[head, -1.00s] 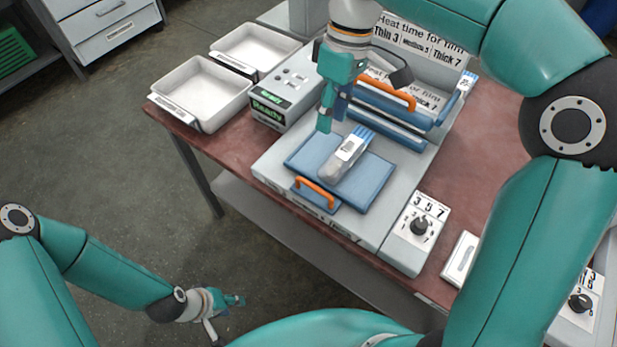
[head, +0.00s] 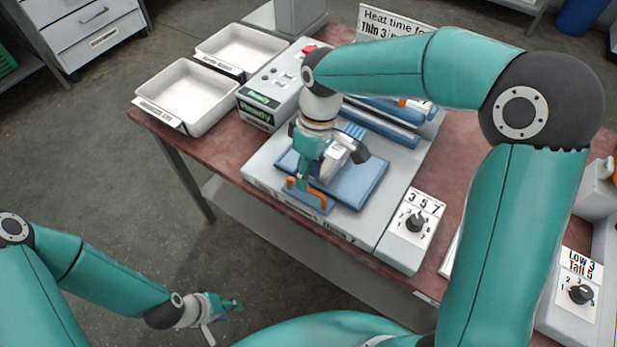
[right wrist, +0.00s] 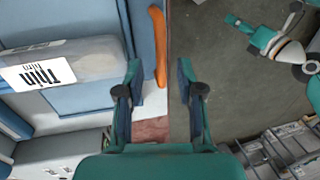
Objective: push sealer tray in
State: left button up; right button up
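The sealer tray (head: 352,185) is a blue plate on the grey sealer base, out in front of the raised blue press bars. Its orange handle (head: 318,200) is at the front edge, partly hidden by my right gripper (head: 303,188). In the right wrist view the orange handle (right wrist: 158,45) lies between the two open fingers (right wrist: 158,70), seen beyond their tips; contact cannot be told. A grey pouch labelled "Thin film" (right wrist: 60,70) lies on the tray. My left gripper (head: 228,304) hangs low over the floor, away from the table; its fingers are too small to judge.
Two white bins (head: 188,98) stand left of the control box showing "Ready" (head: 257,108). A dial box (head: 414,228) stands right of the tray, and another dial (head: 578,293) is at far right. The table's front edge is close below the handle.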

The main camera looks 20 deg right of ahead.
jog(key=shift+s+a+f, duration=0.15)
jog(key=shift+f, duration=0.8)
grip_shut()
